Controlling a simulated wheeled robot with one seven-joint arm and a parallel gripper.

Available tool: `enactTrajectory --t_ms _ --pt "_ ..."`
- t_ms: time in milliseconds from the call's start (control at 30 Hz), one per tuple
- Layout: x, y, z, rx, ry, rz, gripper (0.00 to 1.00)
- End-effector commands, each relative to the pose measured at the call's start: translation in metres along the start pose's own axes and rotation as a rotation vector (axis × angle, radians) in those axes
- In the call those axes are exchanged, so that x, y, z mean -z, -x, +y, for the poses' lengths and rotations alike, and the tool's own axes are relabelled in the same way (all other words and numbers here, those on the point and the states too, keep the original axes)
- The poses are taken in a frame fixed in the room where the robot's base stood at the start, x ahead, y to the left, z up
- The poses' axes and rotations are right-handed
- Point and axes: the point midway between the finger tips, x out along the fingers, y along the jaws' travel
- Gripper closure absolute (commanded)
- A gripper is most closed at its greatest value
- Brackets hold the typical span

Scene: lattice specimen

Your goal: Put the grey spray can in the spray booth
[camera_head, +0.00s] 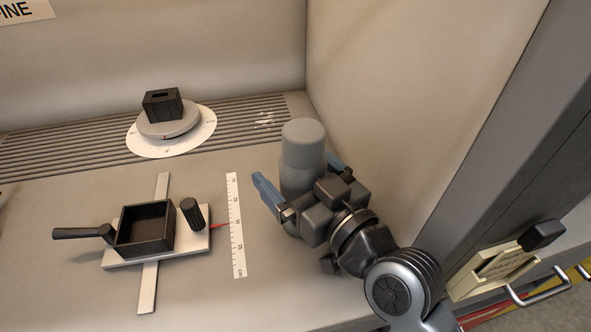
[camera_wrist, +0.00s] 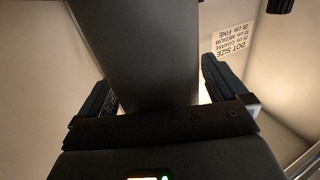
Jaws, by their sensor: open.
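The grey spray can (camera_head: 301,150) stands upright on the floor of the spray booth (camera_head: 90,300), near its right wall. My gripper (camera_head: 298,178) is at the can with its blue fingers apart, one on each side of it. The can's lower part is partly hidden by my gripper. In the wrist view the can (camera_wrist: 138,50) fills the middle as a dark shape between the two spread fingers (camera_wrist: 158,92). I cannot tell whether either finger touches it.
A turntable (camera_head: 170,128) with a small black block (camera_head: 162,104) stands at the back. A black square pan-like fixture (camera_head: 146,228) on a slide is at left, beside a scale strip (camera_head: 236,225). The booth's right wall (camera_head: 400,110) is close to my arm.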

Motion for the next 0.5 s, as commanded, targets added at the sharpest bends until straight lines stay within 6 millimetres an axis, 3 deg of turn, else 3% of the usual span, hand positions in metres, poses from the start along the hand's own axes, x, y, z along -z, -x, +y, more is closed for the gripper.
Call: enactTrajectory --t_ms 200,500 --pt "0.005 0.0 0.0 0.0 0.0 0.0 0.01" --pt "-0.001 0.049 0.0 -0.001 0.001 -0.001 0.01"
